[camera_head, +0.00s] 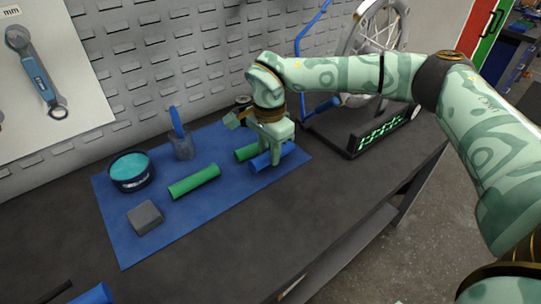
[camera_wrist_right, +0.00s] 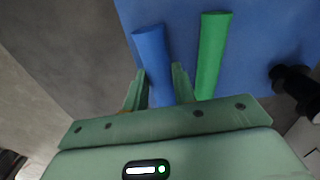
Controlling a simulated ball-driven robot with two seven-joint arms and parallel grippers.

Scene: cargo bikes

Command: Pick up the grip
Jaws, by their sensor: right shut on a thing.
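A blue grip (camera_head: 260,162) lies on the blue mat (camera_head: 225,213) near its right end. My right gripper (camera_head: 273,160) reaches down over it and is shut on it. In the right wrist view the blue grip (camera_wrist_right: 152,50) runs between the two fingers of my right gripper (camera_wrist_right: 156,82). A green grip (camera_head: 245,152) lies right beside it, partly hidden behind the gripper; it also shows in the right wrist view (camera_wrist_right: 211,55), outside the fingers. Another green grip (camera_head: 194,182) lies apart at the mat's middle. My left gripper is not in view.
A teal-topped tin (camera_head: 131,172), a cup (camera_head: 183,150) with a blue tool, and a grey block (camera_head: 145,218) stand on the mat. A black stand (camera_head: 352,128) with a wheel is at the right.

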